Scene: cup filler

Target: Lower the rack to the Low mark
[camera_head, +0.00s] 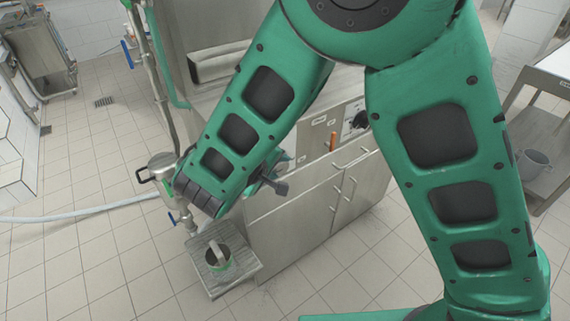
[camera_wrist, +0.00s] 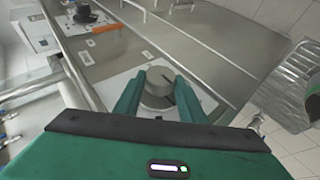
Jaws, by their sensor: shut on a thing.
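In the wrist view my gripper (camera_wrist: 160,78) is shut on a round grey knob (camera_wrist: 157,90), with one finger on each side of it. The knob has a dark pointer line and sits on a pale plate on the steel panel. The slatted metal rack (camera_head: 218,285) is low at the front left of the cabinet in the head view, with a container (camera_head: 217,258) standing on it. Part of a slatted surface also shows at the right of the wrist view. In the head view my arm hides the knob and most of my gripper. I cannot read any Low mark.
A black knob (camera_head: 357,120) on a pale plate and an orange marker (camera_head: 333,141) are on the panel. Cabinet doors with bar handles (camera_head: 335,192) lie below. A metal pitcher-like vessel (camera_head: 160,165) and a pale hose (camera_head: 75,214) are at left. Tiled floor is clear in front.

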